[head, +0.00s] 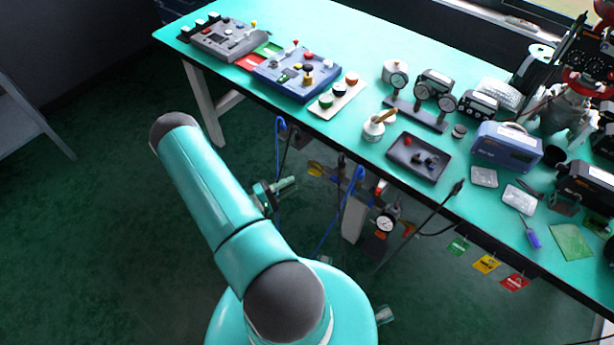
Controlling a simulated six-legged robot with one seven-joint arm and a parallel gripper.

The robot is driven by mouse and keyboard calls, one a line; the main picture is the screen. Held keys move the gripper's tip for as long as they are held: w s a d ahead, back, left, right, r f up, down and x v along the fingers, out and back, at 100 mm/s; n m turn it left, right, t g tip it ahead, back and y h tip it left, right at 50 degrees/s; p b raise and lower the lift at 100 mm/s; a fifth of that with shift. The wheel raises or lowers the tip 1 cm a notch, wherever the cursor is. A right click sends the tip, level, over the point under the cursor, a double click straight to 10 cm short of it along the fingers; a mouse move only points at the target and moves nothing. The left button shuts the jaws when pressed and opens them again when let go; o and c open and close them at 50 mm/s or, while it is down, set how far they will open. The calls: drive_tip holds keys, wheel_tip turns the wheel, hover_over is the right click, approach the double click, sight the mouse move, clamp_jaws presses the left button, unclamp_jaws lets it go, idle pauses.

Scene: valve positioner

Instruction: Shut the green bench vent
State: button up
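The green bench vent cannot be picked out for certain in the head view. A green tag (458,246) hangs under the front edge of the bench, left of a yellow tag (487,263) and a red tag (515,281). A small green-topped knob (326,101) stands on a pale plate on the bench, beside dark and orange ones. Whether either belongs to the vent is unclear. My teal arm rises in the foreground, off the bench. My gripper's fingers do not show.
The teal bench (455,70) runs diagonally across the view. It carries control boxes (296,73), a gauge stand (417,113), a dark tray (417,160) and a blue meter (507,145). Blue hoses (350,197) and a gauge (384,224) hang below. Green floor is clear at left.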

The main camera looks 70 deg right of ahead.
sight(313, 174)
drive_tip(key=x, duration=0.7)
drive_tip(key=shift+s+d, duration=0.2)
drive_tip(key=shift+d, duration=0.05)
clamp_jaws()
